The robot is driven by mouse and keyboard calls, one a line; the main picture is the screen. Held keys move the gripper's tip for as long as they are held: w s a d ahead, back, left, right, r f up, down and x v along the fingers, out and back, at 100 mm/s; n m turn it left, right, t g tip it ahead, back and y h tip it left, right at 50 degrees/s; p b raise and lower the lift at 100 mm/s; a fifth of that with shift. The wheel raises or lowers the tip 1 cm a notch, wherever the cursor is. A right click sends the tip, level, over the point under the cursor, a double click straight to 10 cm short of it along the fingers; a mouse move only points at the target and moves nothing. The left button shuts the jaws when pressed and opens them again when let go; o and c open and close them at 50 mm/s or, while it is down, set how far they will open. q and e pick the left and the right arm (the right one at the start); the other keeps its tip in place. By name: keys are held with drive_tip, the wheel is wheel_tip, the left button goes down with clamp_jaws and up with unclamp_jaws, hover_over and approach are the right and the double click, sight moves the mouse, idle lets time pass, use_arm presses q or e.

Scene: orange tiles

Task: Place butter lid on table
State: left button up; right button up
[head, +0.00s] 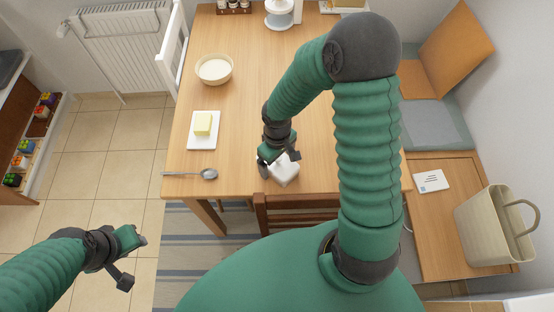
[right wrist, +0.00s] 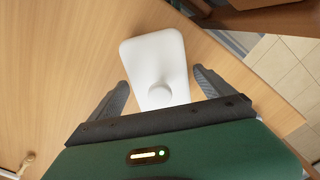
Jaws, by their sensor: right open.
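The white butter lid (head: 285,172) rests on the wooden table (head: 245,110) near its front edge. In the right wrist view the lid (right wrist: 157,62) lies flat with its round knob up. My right gripper (head: 277,163) is open at the lid. In the right wrist view its two fingers (right wrist: 163,92) stand apart on either side of the knob end, with gaps to the lid. The butter (head: 203,123) sits uncovered on a white dish (head: 201,143) to the left. My left gripper (head: 135,258) hangs over the floor left of the table, apart from everything; its jaw opening is unclear.
A spoon (head: 208,174) lies at the table's front left, and a bowl (head: 214,69) stands behind the butter dish. A chair (head: 297,203) is at the front edge. A basket (head: 491,228) stands on the bench at right. The table's middle is clear.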

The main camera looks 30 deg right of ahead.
wheel_tip(320, 180, up, 12)
drive_tip(key=p, duration=0.3)
drive_tip(key=s+a+r+m+t, duration=0.1)
drive_tip(key=s+a+m+t, duration=0.1)
drive_tip(key=s+a, duration=0.2)
drive_tip(key=shift+s+a+r+m+t, duration=0.15)
drive_tip(key=shift+s+r+m+t, duration=0.15)
drive_tip(key=shift+r, duration=0.1)
